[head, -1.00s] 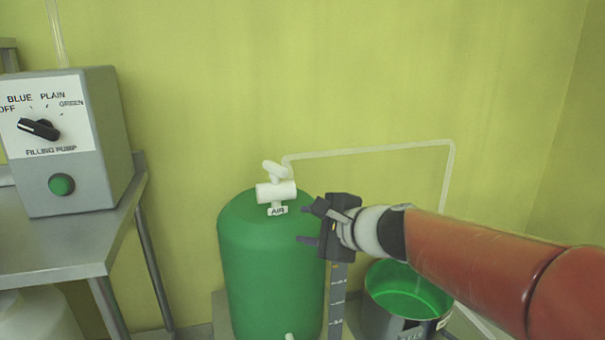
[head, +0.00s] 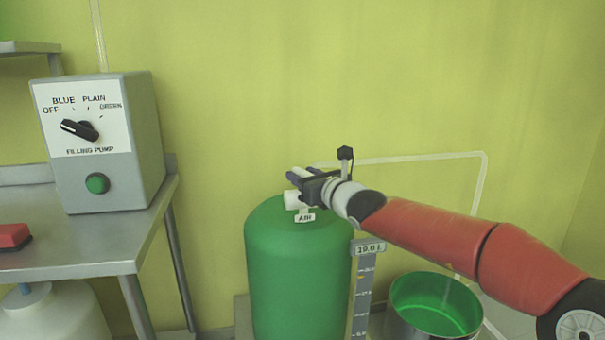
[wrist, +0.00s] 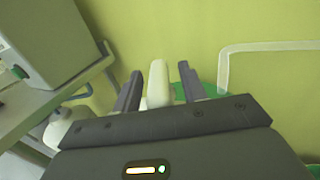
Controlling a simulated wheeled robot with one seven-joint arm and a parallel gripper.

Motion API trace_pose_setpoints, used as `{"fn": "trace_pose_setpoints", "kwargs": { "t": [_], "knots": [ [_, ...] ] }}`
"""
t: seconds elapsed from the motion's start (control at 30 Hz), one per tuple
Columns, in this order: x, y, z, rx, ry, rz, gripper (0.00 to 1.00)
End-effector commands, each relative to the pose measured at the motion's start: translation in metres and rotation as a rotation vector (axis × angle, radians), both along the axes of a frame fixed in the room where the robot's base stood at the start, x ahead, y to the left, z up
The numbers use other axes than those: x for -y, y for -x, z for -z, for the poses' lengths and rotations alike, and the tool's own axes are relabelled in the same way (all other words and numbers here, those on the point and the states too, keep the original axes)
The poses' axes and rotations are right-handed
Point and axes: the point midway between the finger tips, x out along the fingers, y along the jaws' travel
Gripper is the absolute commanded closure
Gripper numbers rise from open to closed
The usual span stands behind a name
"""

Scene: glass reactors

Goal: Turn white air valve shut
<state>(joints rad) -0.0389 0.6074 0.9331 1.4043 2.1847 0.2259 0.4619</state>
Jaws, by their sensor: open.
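The white air valve (head: 292,200) sits on top of the green tank (head: 297,262), above a small "AIR" label (head: 305,217). My gripper (head: 298,174) is at the valve and hides most of its handle in the head view. In the wrist view the white valve handle (wrist: 159,84) stands upright between the two dark fingers of my open gripper (wrist: 158,80). Gaps show on both sides of the handle, so the fingers look apart from it.
A grey filling pump box (head: 140,140) stands on a metal table (head: 95,240) at left, with a red object (head: 13,237). A white pipe (head: 420,157) runs along the wall. A scale (head: 363,290) and a green-lined bucket (head: 435,303) stand right of the tank.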

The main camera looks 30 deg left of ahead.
Motion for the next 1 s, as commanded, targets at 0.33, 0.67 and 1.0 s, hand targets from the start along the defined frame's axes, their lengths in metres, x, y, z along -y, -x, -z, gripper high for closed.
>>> {"fn": "trace_pose_setpoints", "kwargs": {
  "t": [0.33,0.67,1.0],
  "knots": [
    [-0.008,-0.004,0.001,0.001,0.003,0.001,0.58],
    [-0.008,-0.004,0.001,0.001,0.003,0.001,0.95],
    [-0.01,-0.005,0.01,0.006,0.01,0.033,1.0]
  ]
}}
